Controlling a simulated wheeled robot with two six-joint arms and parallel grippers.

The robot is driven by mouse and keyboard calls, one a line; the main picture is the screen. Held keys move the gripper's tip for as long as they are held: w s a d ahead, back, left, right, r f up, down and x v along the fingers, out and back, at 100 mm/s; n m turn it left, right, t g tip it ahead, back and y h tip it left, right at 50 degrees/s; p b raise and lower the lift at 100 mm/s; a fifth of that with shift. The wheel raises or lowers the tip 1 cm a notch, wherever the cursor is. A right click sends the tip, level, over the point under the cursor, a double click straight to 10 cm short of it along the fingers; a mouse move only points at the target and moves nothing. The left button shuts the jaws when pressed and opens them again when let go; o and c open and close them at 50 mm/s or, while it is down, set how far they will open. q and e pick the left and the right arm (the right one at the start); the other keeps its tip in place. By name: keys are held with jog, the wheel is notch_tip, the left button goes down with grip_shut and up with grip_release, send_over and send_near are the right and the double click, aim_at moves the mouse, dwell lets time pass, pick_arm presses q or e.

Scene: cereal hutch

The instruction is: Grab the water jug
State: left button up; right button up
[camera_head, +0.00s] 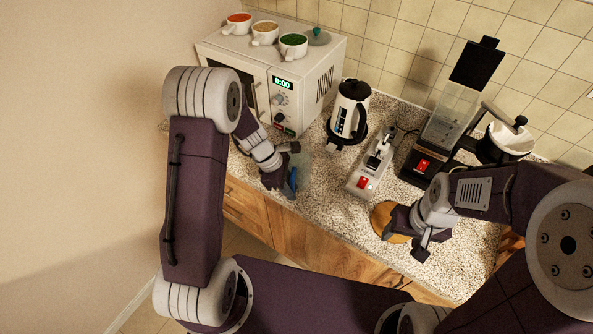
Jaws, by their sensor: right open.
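A faint see-through object (304,168) with a blue patch, possibly the water jug, stands on the counter beside my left gripper (288,182). The gripper overlaps it in the picture, and its fingers are too small and dark to tell whether they are open or shut. A white kettle-like jug (349,105) with a black lid and handle stands upright on a black base behind, apart from both grippers. My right gripper (418,246) is open and empty over the front of the counter, above a round wooden board (382,217).
A white microwave (310,85) stands at the back left with several cups on top. A power strip (371,172) with a red switch lies mid-counter. Speckled counter (322,218) is clear at the front.

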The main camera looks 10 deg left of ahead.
pick_arm(q)
grip_shut()
jog(key=shift+w+r, duration=0.1)
dwell(1.2)
